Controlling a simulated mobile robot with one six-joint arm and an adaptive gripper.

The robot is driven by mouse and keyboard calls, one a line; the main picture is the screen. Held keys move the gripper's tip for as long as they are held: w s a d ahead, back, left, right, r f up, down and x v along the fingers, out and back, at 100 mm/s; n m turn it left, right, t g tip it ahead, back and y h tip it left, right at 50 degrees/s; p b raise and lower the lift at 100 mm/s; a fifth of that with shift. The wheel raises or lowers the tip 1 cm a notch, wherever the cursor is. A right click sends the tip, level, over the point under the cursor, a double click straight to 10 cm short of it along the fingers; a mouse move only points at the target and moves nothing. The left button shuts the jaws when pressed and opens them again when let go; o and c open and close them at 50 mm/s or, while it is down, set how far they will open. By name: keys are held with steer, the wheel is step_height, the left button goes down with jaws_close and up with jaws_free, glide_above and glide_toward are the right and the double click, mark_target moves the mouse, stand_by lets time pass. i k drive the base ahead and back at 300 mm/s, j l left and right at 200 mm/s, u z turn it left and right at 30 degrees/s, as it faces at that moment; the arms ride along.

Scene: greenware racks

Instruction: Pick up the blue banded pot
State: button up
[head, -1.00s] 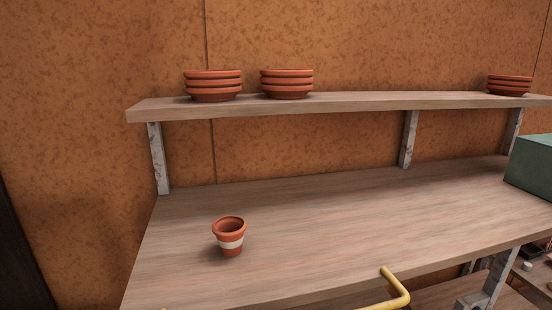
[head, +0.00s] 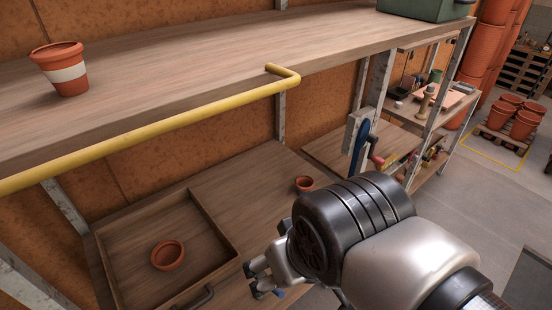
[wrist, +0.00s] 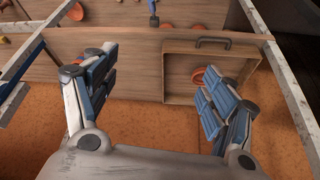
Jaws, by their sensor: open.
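No blue band can be made out on any pot in view. A terracotta pot with a white band (head: 62,72) stands upright on the upper shelf at the left of the head view. A small terracotta pot (head: 304,184) stands on the lower shelf; its band is too small to tell. A plain-looking terracotta pot (head: 167,256) sits inside a wooden tray (head: 232,238); it also shows partly behind a finger in the wrist view (wrist: 199,75). My gripper (head: 257,281) is open and empty, right of the tray; its spread fingers show in the wrist view (wrist: 155,78).
A yellow rail (head: 150,135) runs along the upper shelf's front edge, above the tray. The tray has a dark handle (head: 195,299). A blue tool (head: 357,148) hangs by a post. A green box (head: 425,10) stands on the upper shelf. Grey floor lies open at right.

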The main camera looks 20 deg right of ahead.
mark_target(305, 185)
steer(key=i+l+u, duration=0.25)
steer(key=l, duration=0.8)
steer(key=l+u, duration=0.2)
steer(key=l, duration=0.9)
